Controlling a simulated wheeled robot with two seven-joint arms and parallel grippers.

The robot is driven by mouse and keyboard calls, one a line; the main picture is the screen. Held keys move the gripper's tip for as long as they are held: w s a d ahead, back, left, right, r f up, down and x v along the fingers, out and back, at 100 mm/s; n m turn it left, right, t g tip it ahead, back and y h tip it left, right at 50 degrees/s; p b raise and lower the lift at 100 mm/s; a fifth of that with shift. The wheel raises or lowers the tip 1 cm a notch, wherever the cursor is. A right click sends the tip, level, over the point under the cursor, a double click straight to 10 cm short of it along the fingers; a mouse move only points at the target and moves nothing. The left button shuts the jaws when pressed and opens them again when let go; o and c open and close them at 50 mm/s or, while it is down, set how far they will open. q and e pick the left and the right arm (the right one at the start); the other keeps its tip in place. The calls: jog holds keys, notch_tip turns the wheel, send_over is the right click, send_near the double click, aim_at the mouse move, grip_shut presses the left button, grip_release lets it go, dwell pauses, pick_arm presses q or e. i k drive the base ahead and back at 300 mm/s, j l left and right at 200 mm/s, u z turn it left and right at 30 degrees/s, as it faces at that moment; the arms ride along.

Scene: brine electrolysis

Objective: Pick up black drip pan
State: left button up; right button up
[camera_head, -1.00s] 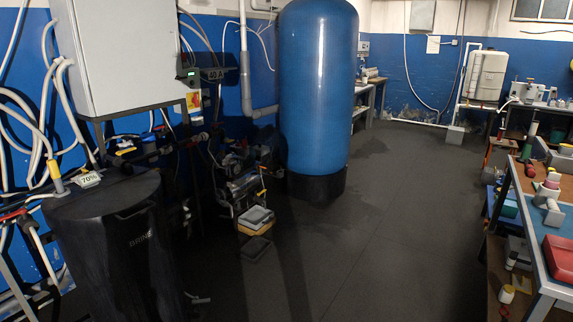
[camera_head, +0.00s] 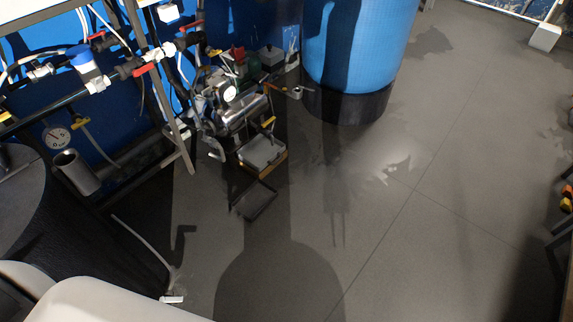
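A black drip pan (camera_head: 254,201) lies flat on the dark floor, left of the middle of the head view. It is a shallow rectangular tray, set at an angle, and looks empty. It is just in front of a grey box on a yellowish base (camera_head: 263,154), below the pump assembly. Neither of my grippers shows in the view, so I cannot see whether they are open or shut.
The pump assembly (camera_head: 232,104) with pipes and valves stands behind the pan. A blue tank (camera_head: 360,45) on a black base is behind to the right. A black barrel (camera_head: 75,225) is at left.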

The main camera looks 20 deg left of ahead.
aim_at(257, 197)
jog(key=i, duration=0.6)
jog(key=i+l, duration=0.15)
jog(key=i, duration=0.45)
jog(key=j+u, duration=0.05)
